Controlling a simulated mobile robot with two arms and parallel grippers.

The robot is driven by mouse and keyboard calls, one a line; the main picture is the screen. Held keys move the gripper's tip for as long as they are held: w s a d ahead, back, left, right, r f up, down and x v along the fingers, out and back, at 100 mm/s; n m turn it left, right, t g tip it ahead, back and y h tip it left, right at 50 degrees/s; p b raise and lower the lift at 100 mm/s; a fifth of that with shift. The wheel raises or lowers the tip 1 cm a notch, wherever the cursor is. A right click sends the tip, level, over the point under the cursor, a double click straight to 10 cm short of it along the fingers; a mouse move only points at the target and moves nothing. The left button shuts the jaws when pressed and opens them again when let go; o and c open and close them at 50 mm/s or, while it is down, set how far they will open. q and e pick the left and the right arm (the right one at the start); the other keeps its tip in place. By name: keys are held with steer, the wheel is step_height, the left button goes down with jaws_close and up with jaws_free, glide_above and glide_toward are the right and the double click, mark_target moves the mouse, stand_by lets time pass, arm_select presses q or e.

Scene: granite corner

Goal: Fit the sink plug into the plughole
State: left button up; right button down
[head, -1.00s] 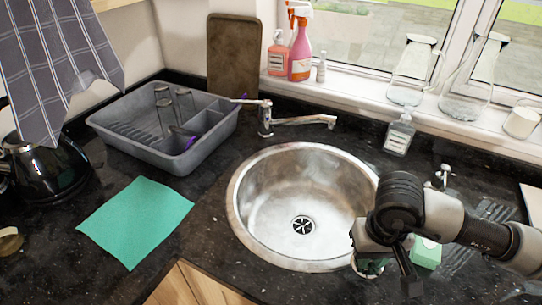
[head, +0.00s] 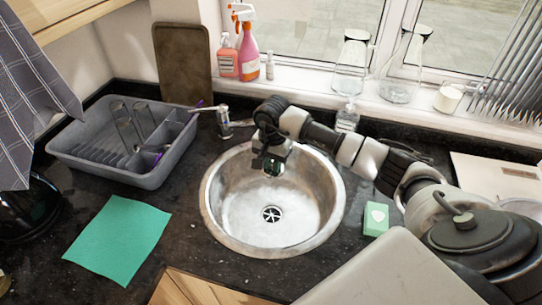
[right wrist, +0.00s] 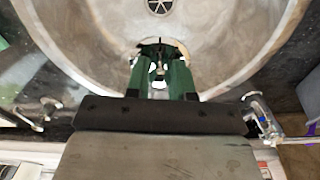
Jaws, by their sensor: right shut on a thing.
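The round steel sink (head: 325,205) is set into the dark counter, its plughole (head: 271,213) open and uncovered at the bottom. The plughole also shows at the top of the right wrist view (right wrist: 160,6). My right gripper (head: 271,168) is over the back part of the sink, above and behind the plughole. In the right wrist view its green fingers (right wrist: 161,68) are close together on a small thing, which I take to be the sink plug (right wrist: 159,72). The fingers hide most of it. My left gripper is not in view.
The tap (head: 225,122) stands at the sink's back left, close to my right gripper. A grey dish rack (head: 105,165) with glasses and a green cloth (head: 118,240) are on the left.

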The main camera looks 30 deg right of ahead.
mark_target(271, 165)
step_height(271, 165, down, 10)
steer(key=b, duration=0.5)
steer(key=shift+f, duration=0.25)
steer(key=shift+a, duration=0.15)
steer(key=c, duration=0.9)
jaws_free()
steer(key=shift+r, duration=0.1)
step_height(271, 165, up, 7)
steer(key=p, duration=0.3)
